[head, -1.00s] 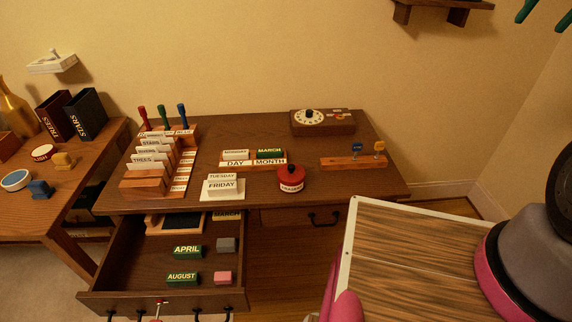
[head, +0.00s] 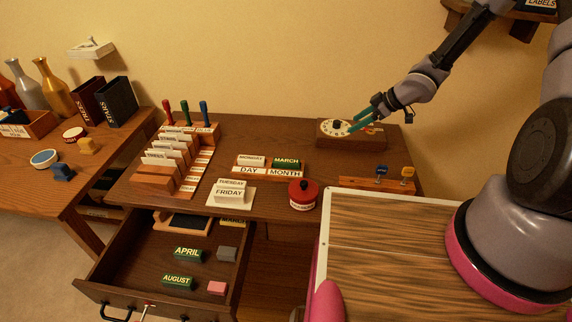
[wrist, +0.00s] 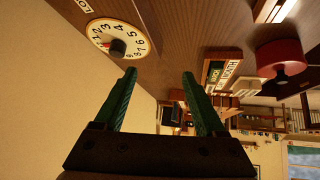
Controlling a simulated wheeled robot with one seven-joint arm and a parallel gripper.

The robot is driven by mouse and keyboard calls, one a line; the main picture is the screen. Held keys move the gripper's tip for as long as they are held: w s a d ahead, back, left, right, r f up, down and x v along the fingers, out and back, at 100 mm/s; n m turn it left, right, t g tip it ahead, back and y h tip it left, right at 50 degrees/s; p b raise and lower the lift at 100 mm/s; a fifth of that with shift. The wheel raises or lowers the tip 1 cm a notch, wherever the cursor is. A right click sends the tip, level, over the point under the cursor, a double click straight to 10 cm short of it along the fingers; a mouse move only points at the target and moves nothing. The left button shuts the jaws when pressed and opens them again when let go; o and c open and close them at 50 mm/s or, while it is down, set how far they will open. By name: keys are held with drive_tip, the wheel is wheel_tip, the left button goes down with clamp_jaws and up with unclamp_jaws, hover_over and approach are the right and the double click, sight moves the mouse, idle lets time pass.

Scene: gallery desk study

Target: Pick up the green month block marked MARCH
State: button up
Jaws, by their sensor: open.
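A green block marked MARCH (head: 286,163) sits at the right end of the wooden DAY/MONTH holder (head: 267,175), beside a white MONDAY block (head: 251,160). It also shows sideways in the wrist view (wrist: 215,73). A second block marked MARCH (head: 232,222) lies in the drawer, partly hidden under the desk edge; its colour is hard to tell. My gripper (head: 353,124) is open and empty, over the desk's back right by the dial device, up and to the right of the holder. In the wrist view my gripper (wrist: 159,74) has nothing between its green fingers.
The dial device (head: 351,136) is close to my fingers. The open drawer (head: 150,252) holds green APRIL (head: 188,254) and AUGUST (head: 178,282) blocks.

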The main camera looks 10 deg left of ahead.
drive_tip(key=s+a+f+n+g+y, duration=0.2)
drive_tip(key=s+a+f+y, duration=0.1)
drive_tip(key=s+a+f, duration=0.25)
drive_tip(key=n+g+y, duration=0.1)
drive_tip(key=y, duration=0.2)
approach(292, 161)
drive_tip(key=x, duration=0.9)
drive_tip(key=shift+w+a+f, duration=0.1)
drive_tip(key=shift+a, duration=0.1)
clamp_jaws()
